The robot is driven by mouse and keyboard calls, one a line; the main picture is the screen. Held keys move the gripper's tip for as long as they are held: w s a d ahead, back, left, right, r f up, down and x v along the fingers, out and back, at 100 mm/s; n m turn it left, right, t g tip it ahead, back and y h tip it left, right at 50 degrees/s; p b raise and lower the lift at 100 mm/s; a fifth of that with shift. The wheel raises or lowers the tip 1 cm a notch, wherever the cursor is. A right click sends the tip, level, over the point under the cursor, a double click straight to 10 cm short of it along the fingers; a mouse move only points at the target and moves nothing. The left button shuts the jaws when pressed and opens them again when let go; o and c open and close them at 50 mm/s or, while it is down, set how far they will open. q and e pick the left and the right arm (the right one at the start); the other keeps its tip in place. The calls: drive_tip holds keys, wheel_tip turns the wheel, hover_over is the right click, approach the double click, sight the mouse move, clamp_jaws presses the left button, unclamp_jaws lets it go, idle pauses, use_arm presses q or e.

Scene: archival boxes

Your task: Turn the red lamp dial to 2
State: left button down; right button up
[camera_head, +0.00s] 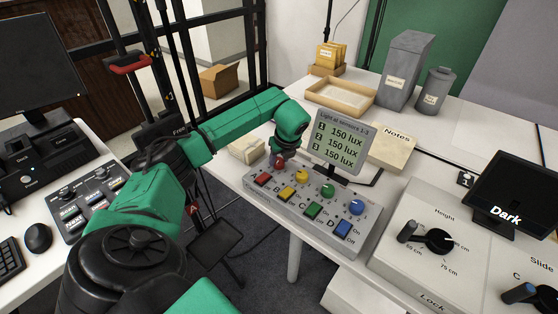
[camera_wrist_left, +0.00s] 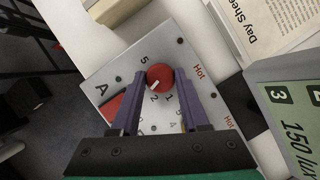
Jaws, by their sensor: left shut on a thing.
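The red lamp dial (camera_wrist_left: 160,77) shows in the left wrist view, on the grey lamp panel (camera_wrist_left: 104,82) above the letter A. Its white mark points down and left, close to the 2. My left gripper (camera_wrist_left: 161,74) has its two purple fingers on either side of the dial and is shut on it. In the head view my left gripper (camera_head: 278,160) reaches down to the back left corner of the lamp panel (camera_head: 337,236) and mostly hides the red dial. My right gripper is not in view.
Yellow (camera_head: 302,175), green (camera_head: 328,190) and blue (camera_head: 357,207) dials stand right of the red one, with coloured switches in front. The lux display (camera_head: 342,142) stands close behind, reading 150 lux on all lines.

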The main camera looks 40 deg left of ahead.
use_arm(q)
drive_tip(key=shift+w+n+g+y+b, duration=0.15)
drive_tip(key=shift+n+g, duration=0.3)
drive_tip(key=shift+n, duration=0.7)
drive_tip(key=shift+n+g+y+b, duration=0.2)
drive_tip(key=shift+n+g, duration=0.25)
drive_tip(key=shift+n, duration=0.7)
drive_tip(key=shift+c, duration=2)
unclamp_jaws()
drive_tip(key=p+v, duration=0.2)
drive_tip(key=v, duration=1.2)
drive_tip(key=shift+r, duration=0.35)
